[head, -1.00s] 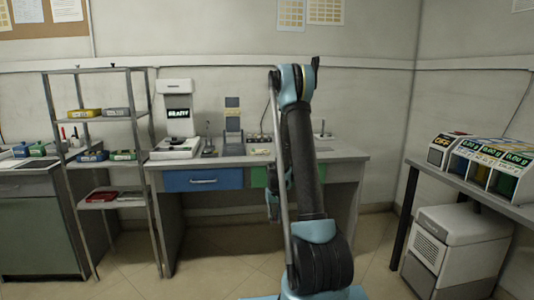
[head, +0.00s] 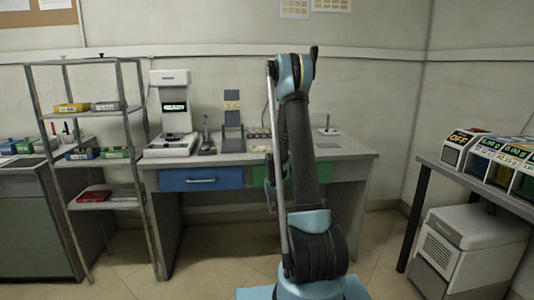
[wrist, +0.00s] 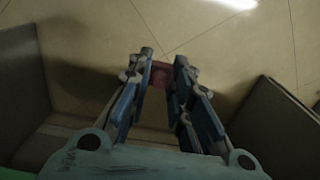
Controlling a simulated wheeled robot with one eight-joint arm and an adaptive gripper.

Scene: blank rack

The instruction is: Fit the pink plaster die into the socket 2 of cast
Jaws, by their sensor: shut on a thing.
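My gripper (wrist: 164,66) is shut on a small dark pink block, the pink plaster die (wrist: 160,76), between its blue fingertips in the wrist view. Below them only tiled floor shows, with dark furniture sides to left and right. In the head view my gripper (head: 270,178) is mostly behind my arm, in front of the desk's drawers, and the die cannot be made out there. I cannot identify the cast or its socket 2 in either view.
A grey desk (head: 345,150) with a blue drawer (head: 201,180) stands ahead, bearing a white machine (head: 171,115) and small stands. A metal rack (head: 133,140) with coloured boxes stands left. A side table (head: 430,166) with display units stands right. Tiled floor lies between.

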